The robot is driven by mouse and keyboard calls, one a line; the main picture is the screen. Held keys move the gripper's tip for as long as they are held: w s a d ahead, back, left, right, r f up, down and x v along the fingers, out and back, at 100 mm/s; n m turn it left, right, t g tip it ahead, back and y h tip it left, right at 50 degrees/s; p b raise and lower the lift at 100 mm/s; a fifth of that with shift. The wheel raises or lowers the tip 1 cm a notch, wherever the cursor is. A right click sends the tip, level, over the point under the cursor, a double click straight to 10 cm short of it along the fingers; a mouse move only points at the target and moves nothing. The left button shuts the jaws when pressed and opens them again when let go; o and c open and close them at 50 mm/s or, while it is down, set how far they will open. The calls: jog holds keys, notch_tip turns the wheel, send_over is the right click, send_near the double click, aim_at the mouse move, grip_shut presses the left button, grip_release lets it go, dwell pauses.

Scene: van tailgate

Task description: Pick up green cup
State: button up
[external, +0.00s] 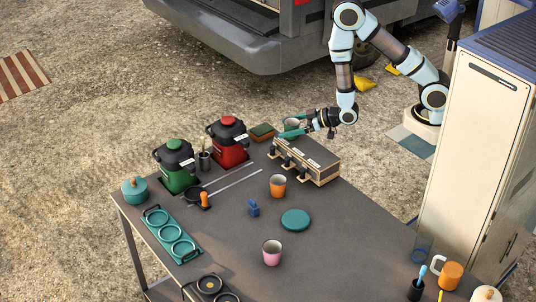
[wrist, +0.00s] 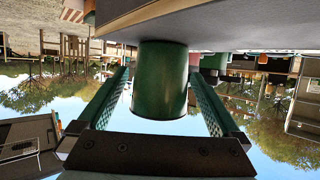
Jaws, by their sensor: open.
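The green cup (wrist: 160,85) stands between the two green fingers of my gripper (wrist: 160,98) in the wrist view, which looks upside down. A gap shows between the cup and each finger. In the external view the cup (external: 292,124) is at the far edge of the table, partly hidden by my gripper (external: 296,127). My gripper is open and reaches in level from the right, with a finger on either side of the cup.
A wooden box with taps (external: 318,172) stands just in front of the cup. An orange cup (external: 277,187), a pink cup (external: 271,254) and a teal disc (external: 295,220) are nearer.

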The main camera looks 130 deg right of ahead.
jog(key=shift+x, duration=0.9)
jog(key=shift+r, duration=0.1)
jog(key=shift+c, duration=0.4)
jog(key=c, duration=1.3)
jog(key=shift+r, duration=0.15)
